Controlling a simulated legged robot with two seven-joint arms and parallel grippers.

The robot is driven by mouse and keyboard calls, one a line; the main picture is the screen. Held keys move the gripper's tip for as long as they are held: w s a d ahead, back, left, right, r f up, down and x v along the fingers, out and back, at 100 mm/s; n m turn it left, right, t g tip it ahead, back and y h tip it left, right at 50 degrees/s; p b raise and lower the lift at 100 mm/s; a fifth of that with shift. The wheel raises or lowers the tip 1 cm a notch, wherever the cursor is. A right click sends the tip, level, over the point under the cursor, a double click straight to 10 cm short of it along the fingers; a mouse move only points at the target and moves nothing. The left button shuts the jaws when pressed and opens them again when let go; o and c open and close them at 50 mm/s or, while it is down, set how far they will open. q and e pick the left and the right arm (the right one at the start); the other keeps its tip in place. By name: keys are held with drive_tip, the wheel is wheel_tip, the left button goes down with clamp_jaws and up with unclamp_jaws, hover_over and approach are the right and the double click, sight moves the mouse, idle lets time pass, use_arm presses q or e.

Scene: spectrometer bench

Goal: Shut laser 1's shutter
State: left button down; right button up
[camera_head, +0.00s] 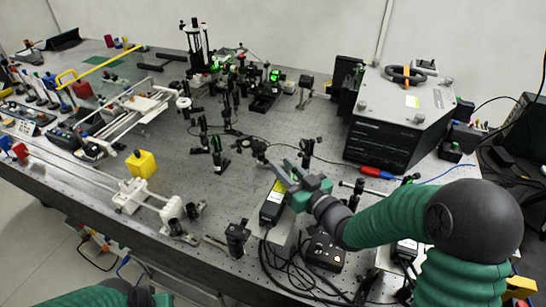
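A black laser box with a yellow label (271,207) stands near the front of the optical bench, just right of the middle. I cannot tell for sure that it is laser 1, and no shutter can be made out on it at this size. My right gripper (284,170) is over the far end of this box, its grey fingertips pointing to the upper left. The fingers look parted, with nothing seen between them. Whether they touch the box is unclear. My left arm shows only at the bottom left edge; its gripper is out of view.
The perforated bench (300,128) carries several small optics posts around the middle. A large black instrument (388,140) stands at the back right. A black control box (325,252) and loose cables lie at the front. A yellow cube (141,164) sits at left.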

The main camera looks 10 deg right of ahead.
drive_tip(key=shift+a+r, duration=0.15)
drive_tip(key=shift+a, duration=0.1)
drive_tip(key=shift+s+r, duration=0.1)
drive_tip(key=shift+s, duration=0.1)
drive_tip(key=shift+s+d, duration=0.15)
drive_tip(key=shift+d, duration=0.25)
drive_tip(key=shift+c, duration=1)
drive_tip(key=shift+d, duration=0.25)
clamp_jaws()
drive_tip(key=shift+a, duration=0.4)
drive_tip(key=shift+r+n+g+p, duration=0.3)
drive_tip(key=shift+g+p, duration=0.1)
drive_tip(key=shift+p, duration=0.45)
drive_tip(key=shift+w+f+h, duration=0.2)
drive_tip(key=shift+f+h, duration=0.1)
drive_tip(key=shift+h, duration=0.1)
drive_tip(key=shift+f, duration=0.2)
use_arm(q)
drive_tip(key=shift+v, duration=1.2)
use_arm(e)
drive_tip(key=shift+o, duration=1)
unclamp_jaws()
drive_tip(key=shift+w, duration=0.1)
use_arm(q)
drive_tip(key=shift+s+d, duration=0.1)
use_arm(e)
drive_tip(key=shift+a, duration=0.1)
